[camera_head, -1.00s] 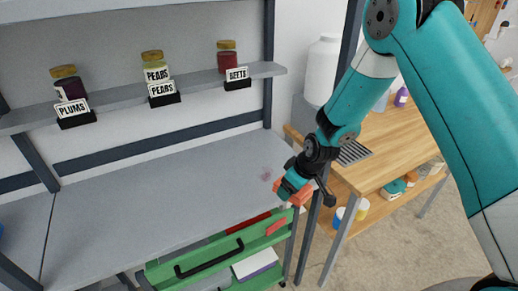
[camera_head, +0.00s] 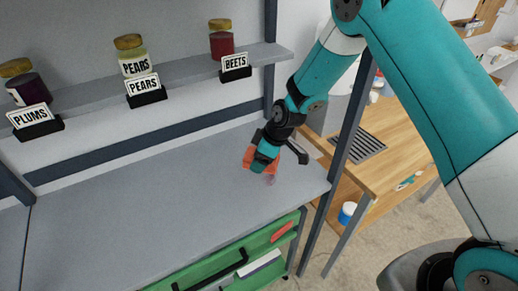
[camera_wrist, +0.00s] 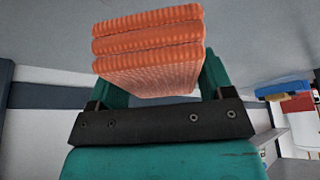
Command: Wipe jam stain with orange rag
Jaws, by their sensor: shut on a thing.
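My gripper (camera_head: 262,163) is shut on the folded orange rag (camera_head: 248,158) above the right end of the grey worktop (camera_head: 160,205). In the wrist view the rag (camera_wrist: 150,50) sits between the two teal fingers, its ribbed folds facing out. The jam stain (camera_head: 271,180) is a small pinkish mark on the worktop, just below and beside the rag, partly hidden by the gripper. I cannot tell whether the rag touches the surface.
A shelf above the worktop holds jars of plums (camera_head: 27,86), pears (camera_head: 131,55) and beets (camera_head: 221,38) with label stands. A dark post (camera_head: 345,165) stands right of the worktop, before a wooden table (camera_head: 405,145). A green drawer (camera_head: 215,267) is below. The worktop's left is clear.

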